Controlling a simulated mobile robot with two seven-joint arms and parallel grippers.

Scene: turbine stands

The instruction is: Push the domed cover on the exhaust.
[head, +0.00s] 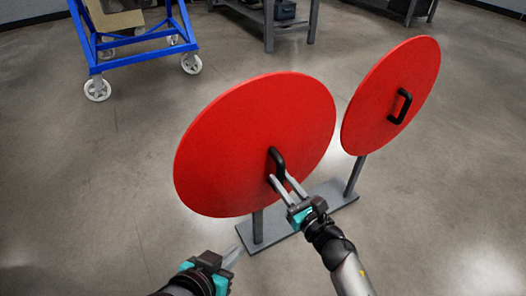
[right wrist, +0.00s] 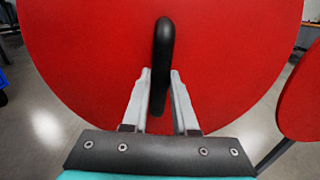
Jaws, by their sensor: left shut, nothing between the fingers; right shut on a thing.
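Two large round red covers with black handles stand side by side in the head view, a left one (head: 240,130) and a right one (head: 385,90). Both look like flat discs from this side; I cannot tell which is domed. My right gripper (head: 279,178) is shut on the black handle (head: 276,158) of the left cover. In the right wrist view the handle (right wrist: 164,45) runs between the fingers (right wrist: 160,75). My left gripper (head: 232,255) is shut and empty, low in front of the stand. The exhaust is hidden or not identifiable behind the covers.
A grey stand base (head: 330,200) with posts sits on the floor under the covers. A blue wheeled cart (head: 130,55) is at the back left. A grey table (head: 268,25) is at the back. The concrete floor on the left is clear.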

